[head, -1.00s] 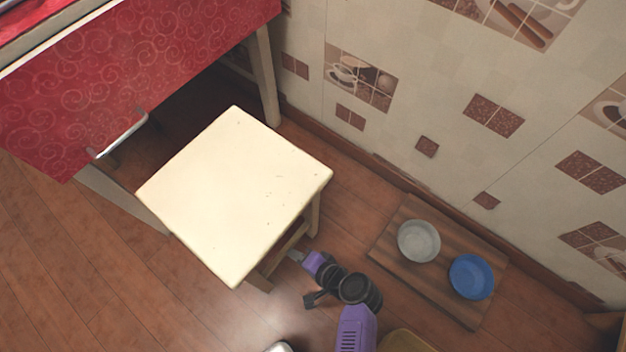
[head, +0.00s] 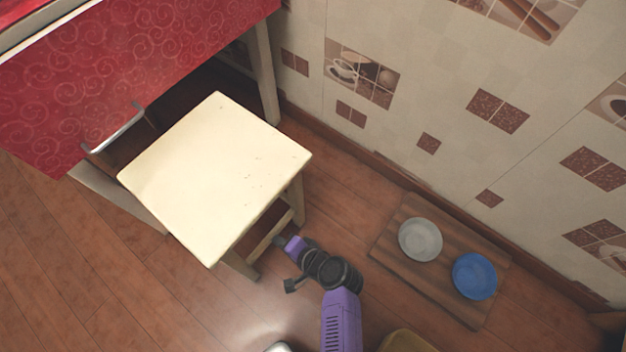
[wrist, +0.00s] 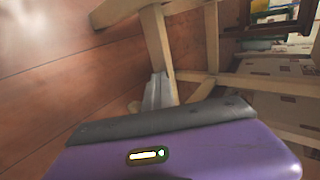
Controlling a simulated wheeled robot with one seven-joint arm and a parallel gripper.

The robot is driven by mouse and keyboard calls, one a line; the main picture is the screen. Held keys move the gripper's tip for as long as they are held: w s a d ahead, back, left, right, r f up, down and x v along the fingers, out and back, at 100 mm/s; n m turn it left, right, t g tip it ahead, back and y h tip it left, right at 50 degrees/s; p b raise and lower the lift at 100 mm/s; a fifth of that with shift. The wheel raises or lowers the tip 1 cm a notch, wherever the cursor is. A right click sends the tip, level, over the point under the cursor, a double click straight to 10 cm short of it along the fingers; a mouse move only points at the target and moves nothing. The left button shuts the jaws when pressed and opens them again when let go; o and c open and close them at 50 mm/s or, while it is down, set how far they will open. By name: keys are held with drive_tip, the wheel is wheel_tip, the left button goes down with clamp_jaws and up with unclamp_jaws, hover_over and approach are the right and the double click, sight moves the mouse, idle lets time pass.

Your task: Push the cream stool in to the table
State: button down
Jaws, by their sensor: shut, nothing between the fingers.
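The cream stool (head: 215,180) stands upright on the wood floor in the head view, its far corner close to the opening under the red table (head: 140,75). The stool's pale legs and rails (wrist: 158,45) fill the upper middle of the wrist view. My gripper (head: 279,242) is low beside the stool's near side, by the lower rail. In the wrist view my gripper's grey fingers (wrist: 158,92) are together and empty, close to a leg. I cannot tell for sure whether they touch it.
A wooden board (head: 405,262) on the floor to the right holds a grey bowl (head: 420,240) and a blue bowl (head: 474,276). A tiled wall (head: 420,100) runs along the right. A metal handle (head: 118,132) juts from the table's red front. Floor at the lower left is clear.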

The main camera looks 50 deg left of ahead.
drive_tip(key=shift+s+a+b, duration=1.35)
drive_tip(key=shift+s+a, duration=0.2)
drive_tip(key=shift+a, duration=3.6)
drive_tip(key=w+d+p, duration=0.3)
drive_tip(key=d, duration=0.8)
drive_tip(key=shift+w+d+p, duration=0.3)
drive_tip(key=shift+d+p, duration=0.05)
drive_tip(key=shift+p, duration=0.05)
